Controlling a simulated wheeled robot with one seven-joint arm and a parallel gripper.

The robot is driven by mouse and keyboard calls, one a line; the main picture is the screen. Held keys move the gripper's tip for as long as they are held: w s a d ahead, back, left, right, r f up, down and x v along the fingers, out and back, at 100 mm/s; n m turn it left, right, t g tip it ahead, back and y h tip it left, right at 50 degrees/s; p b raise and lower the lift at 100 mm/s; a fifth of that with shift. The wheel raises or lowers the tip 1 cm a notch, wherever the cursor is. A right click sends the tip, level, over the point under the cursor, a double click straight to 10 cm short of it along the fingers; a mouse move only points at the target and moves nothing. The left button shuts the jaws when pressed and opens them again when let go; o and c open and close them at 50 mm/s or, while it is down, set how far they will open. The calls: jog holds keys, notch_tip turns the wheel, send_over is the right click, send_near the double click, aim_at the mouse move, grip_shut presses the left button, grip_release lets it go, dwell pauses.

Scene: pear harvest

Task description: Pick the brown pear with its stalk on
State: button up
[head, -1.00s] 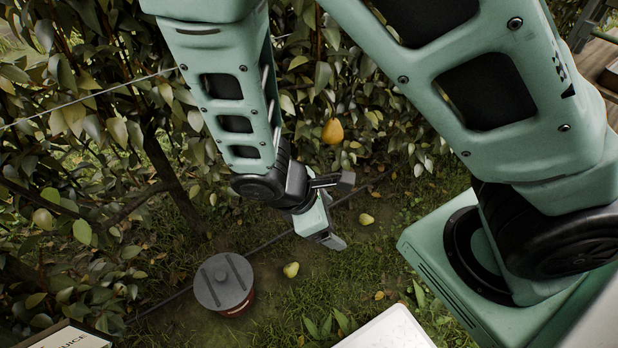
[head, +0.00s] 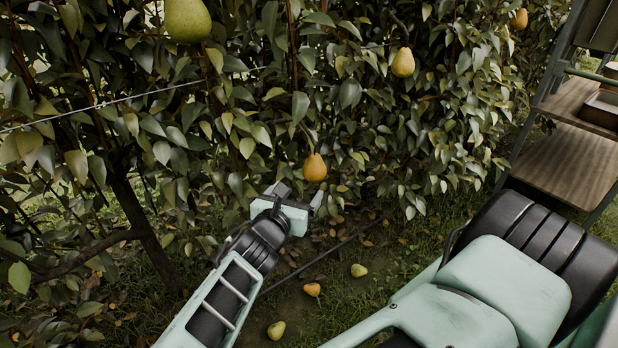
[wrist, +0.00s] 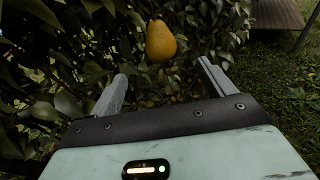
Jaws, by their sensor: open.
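An orange-brown pear (head: 315,168) hangs low on the hedge in the head view, its thin stalk running up into the leaves. It also hangs in the wrist view (wrist: 161,41), beyond the fingertips and roughly centred between the two fingers. My gripper (head: 300,194) is open and empty, just below and left of the pear in the head view. In the wrist view my gripper (wrist: 161,73) has its fingers apart with nothing between them. The pear looks clear of both fingers; the exact distance is hard to tell.
A green pear (head: 187,18), a yellow pear (head: 403,62) and another orange-brown pear (head: 519,18) hang higher up. Several fallen pears (head: 312,289) lie on the ground. Dense leaves and a wire (head: 150,93) surround the left side. A wooden shelf (head: 570,165) stands at right.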

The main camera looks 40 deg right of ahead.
aim_at(320, 171)
jog(key=b+x, duration=0.1)
jog(key=x, duration=1.4)
jog(key=shift+b, duration=0.35)
jog(key=c, duration=1.1)
jog(key=shift+c, duration=0.2)
jog(key=shift+s+n+g+y+p, duration=0.35)
jog(key=shift+s+p, duration=0.2)
jog(key=shift+p, duration=1.8)
jog(key=shift+f, duration=0.1)
jog(key=shift+s+a+g+p, duration=0.15)
jog(key=shift+g+p, duration=0.2)
jog(key=shift+p, duration=0.4)
jog(key=shift+s+n+g+y+p, duration=0.35)
jog(key=shift+y+p, duration=0.1)
jog(key=shift+p, duration=1.15)
jog(key=shift+a, duration=0.1)
